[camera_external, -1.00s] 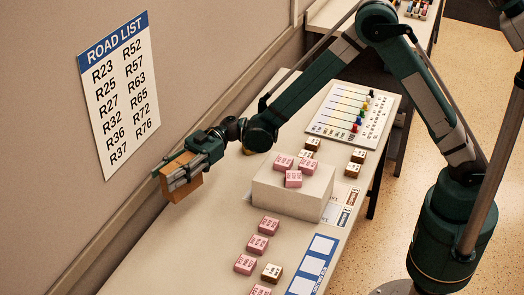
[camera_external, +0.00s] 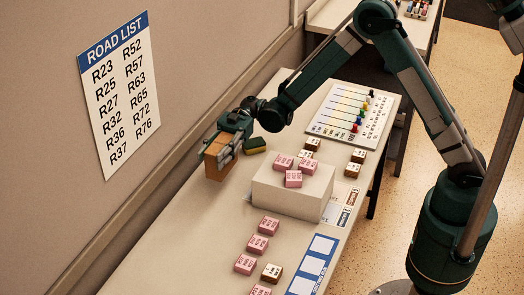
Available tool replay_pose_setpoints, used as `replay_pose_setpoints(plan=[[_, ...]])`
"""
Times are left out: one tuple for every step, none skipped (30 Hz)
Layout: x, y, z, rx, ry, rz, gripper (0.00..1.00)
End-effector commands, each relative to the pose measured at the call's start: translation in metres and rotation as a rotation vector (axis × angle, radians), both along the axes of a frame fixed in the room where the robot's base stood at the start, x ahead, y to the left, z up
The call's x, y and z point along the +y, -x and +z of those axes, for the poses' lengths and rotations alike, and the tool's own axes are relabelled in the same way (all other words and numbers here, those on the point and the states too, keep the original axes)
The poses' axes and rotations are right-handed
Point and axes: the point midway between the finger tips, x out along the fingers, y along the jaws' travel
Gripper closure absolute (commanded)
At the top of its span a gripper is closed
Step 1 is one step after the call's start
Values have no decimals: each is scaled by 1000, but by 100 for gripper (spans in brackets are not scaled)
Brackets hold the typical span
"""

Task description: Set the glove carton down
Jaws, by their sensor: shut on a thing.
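The glove carton, an orange-brown box (camera_external: 215,168), is in my gripper (camera_external: 228,148) on the left side of the long table, near the wall. My gripper is shut on the carton, with its fingers along the box's sides. The carton looks upright and slightly tilted. I cannot tell whether its underside touches the table or hangs a little above it.
A dark green and yellow block (camera_external: 255,145) lies just right of my gripper. A white box (camera_external: 283,195) bears several pink blocks. More pink blocks (camera_external: 257,244) lie in front. A pegged board (camera_external: 335,118) lies behind. The table's near left is clear.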

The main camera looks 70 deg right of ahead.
Motion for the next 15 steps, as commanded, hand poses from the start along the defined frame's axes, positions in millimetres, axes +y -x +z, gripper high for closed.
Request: replay_pose_setpoints(plan=[[0, 0, 0, 0, 0, 0, 81], [0, 0, 0, 0, 0, 0, 81], [0, 0, 0, 0, 0, 0, 81], [0, 0, 0, 0, 0, 0, 81], [0, 0, 0, 0, 0, 0, 81], [0, 0, 0, 0, 0, -1, 81], [0, 0, -1, 0, 0, -1, 81], [0, 0, -1, 0, 0, -1, 81], [0, 0, -3, 0, 0, -1, 81], [0, 0, -5, 0, 0, -1, 81], [0, 0, -8, 0, 0, -1, 81], [0, -1, -12, 0, 0, -1, 81], [0, -1, -15, 0, 0, -1, 81], [0, -1, -19, 0, 0, -1, 81], [0, -1, -25, 0, 0, -1, 81]])
